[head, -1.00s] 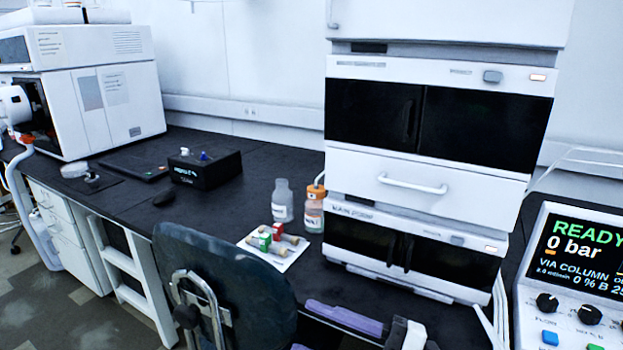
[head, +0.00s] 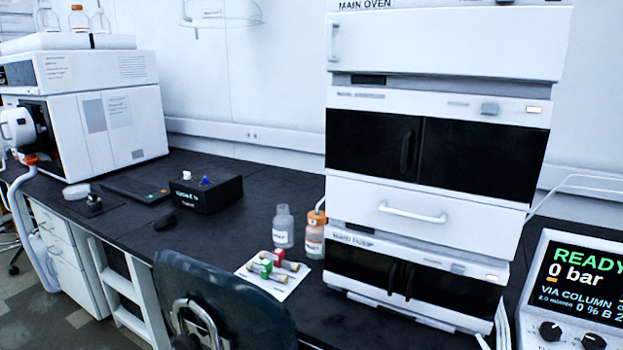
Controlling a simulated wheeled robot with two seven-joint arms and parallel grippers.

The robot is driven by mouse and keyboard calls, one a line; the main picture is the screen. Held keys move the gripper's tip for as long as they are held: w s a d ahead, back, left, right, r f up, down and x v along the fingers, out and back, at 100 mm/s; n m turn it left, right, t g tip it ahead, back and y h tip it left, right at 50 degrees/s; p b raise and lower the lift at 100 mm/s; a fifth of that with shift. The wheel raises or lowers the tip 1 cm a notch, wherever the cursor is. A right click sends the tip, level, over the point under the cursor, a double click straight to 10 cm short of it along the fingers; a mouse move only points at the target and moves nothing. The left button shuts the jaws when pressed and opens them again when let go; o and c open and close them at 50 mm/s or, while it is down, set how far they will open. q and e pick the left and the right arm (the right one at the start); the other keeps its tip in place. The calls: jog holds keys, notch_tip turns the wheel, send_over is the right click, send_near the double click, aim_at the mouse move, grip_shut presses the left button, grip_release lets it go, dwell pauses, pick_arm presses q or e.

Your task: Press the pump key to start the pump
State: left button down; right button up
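The control box (head: 532,285) stands at the right edge, cut off by the frame. Its screen (head: 580,277) reads "READY", "0 bar" and "VIA COLUMN". Two black knobs (head: 550,331) show below the screen; its coloured keys are below the frame, so I cannot see a pump key on it. The lower module of the white stack, labelled "MAIN PUMP" (head: 352,239), has dark doors, a small grey button (head: 457,268) and a small light (head: 492,277). Neither of my grippers is in view.
A dark chair (head: 222,300) stands before the bench. A white tray with capped columns (head: 250,277), a clear bottle (head: 283,226) and an orange-capped bottle (head: 315,236) sit left of the stack. A black box (head: 208,193) stands farther left. Bare bench (head: 120,212) lies beyond the chair.

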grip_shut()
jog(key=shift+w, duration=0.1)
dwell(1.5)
